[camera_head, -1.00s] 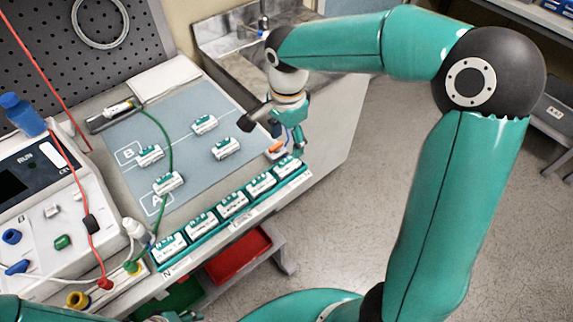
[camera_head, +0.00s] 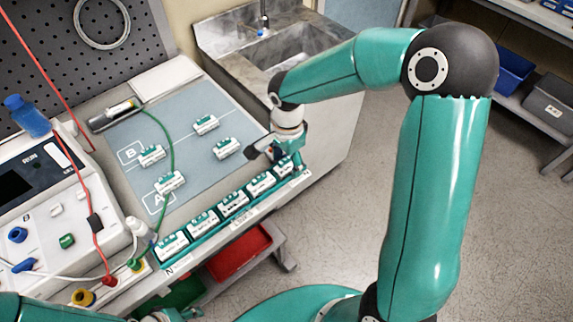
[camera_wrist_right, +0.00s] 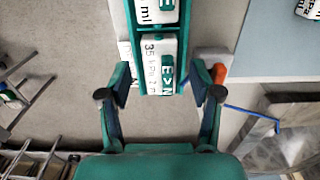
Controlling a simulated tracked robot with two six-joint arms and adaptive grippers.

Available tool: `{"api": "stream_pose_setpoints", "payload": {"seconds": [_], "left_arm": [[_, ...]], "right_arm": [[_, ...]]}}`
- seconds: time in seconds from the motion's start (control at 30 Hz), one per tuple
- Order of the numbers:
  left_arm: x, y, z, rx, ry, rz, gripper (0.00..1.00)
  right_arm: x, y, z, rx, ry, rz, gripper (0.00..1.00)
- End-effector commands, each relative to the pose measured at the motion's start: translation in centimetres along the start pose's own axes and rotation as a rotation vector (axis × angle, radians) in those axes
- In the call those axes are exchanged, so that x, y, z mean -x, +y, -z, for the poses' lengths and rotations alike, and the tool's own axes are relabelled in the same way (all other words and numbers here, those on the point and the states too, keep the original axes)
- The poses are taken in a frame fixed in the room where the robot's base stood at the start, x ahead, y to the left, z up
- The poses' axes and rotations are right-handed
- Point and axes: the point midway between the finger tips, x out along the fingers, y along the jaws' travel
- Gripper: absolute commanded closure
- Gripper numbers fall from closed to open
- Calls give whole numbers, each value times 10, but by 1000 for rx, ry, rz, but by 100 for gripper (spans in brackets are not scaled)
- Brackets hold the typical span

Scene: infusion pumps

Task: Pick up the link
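Several white-and-teal blocks stand in a row in a teal rack (camera_head: 215,238) along the table's front edge. I cannot tell by name which is the link. The end block (camera_wrist_right: 158,65), printed "E>N", lies ahead of and between the fingers of my right gripper (camera_wrist_right: 160,95) in the right wrist view. That gripper is open and empty. In the head view my right gripper (camera_head: 275,155) is over the right end of the rack, partly covering the end block (camera_head: 284,166). What seems to be my left gripper (camera_head: 175,315) barely shows at the bottom edge.
More such blocks (camera_head: 169,181) lie on the blue-grey mat (camera_head: 190,150). A pump console (camera_head: 50,200) with cables stands left. An orange item (camera_wrist_right: 220,72) is beside the right finger. A sink (camera_head: 290,45) is behind; a red bin (camera_head: 240,250) sits below.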

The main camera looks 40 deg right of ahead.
Motion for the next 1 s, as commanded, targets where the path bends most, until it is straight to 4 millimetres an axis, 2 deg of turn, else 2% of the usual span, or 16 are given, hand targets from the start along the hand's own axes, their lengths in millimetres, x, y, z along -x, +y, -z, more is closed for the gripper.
{"api": "stream_pose_setpoints", "payload": {"seconds": [0.03, 0.3, 0.37, 0.73, 0.87, 1.0], "left_arm": [[0, 0, 0, 0, 0, 0, 60], [0, 0, 0, 0, 0, 0, 60], [0, 0, 0, 0, 0, 0, 60], [0, 0, 0, 0, 0, 0, 60], [-2, 0, 0, 0, 0, 0, 60], [-3, -1, 0, 0, 0, 0, 60]], "right_arm": [[0, 0, 0, 0, 0, 0, 47], [0, 0, 0, 0, 0, 1, 92], [1, 0, 0, 0, 0, 1, 100], [5, -1, 0, 1, 1, 3, 100], [15, -2, 0, 1, 2, 5, 100], [34, -2, 0, 2, 1, 6, 100]]}}
